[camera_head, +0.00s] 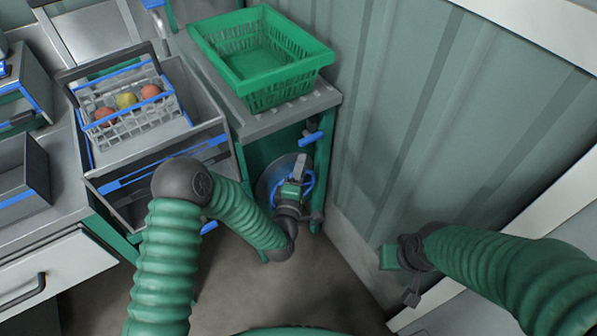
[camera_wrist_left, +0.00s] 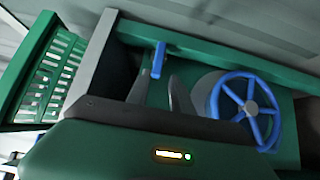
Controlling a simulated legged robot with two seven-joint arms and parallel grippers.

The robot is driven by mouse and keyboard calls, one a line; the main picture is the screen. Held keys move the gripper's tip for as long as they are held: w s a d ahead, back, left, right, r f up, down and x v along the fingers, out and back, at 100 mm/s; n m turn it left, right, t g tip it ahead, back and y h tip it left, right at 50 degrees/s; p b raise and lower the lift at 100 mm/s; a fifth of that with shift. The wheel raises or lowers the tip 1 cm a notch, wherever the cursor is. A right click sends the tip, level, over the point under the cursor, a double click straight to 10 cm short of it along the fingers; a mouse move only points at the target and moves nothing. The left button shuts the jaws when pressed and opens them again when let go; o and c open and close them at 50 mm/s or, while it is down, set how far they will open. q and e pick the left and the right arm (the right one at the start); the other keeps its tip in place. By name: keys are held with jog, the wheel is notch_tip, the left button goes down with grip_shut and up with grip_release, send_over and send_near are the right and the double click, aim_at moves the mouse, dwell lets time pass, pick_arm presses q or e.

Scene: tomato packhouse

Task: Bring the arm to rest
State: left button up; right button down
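My left arm comes in from the bottom left and bends down at a dark elbow. My left gripper (camera_head: 298,172) is low in front of the green stand under the bench end, close to a blue handwheel (camera_head: 306,184). I see nothing held in it, but its finger gap is not clear. In the left wrist view the handwheel (camera_wrist_left: 245,110) is at the right, and grey finger-like shapes stand near the middle. My right gripper (camera_head: 411,280) hangs at the lower right, near the wall; its fingers are small and dark.
A green basket (camera_head: 262,85), empty, stands on the grey bench end (camera_head: 262,124). A wire basket (camera_head: 140,121) with red and yellow tomatoes sits in a grey crate (camera_head: 205,108). A blue handle (camera_head: 312,137) sticks out below the bench. Bare floor (camera_head: 300,295) lies between my arms.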

pick_arm(q)
jog(key=s, duration=0.3)
jog(key=shift+s+a, duration=0.25)
jog(key=shift+s, duration=0.05)
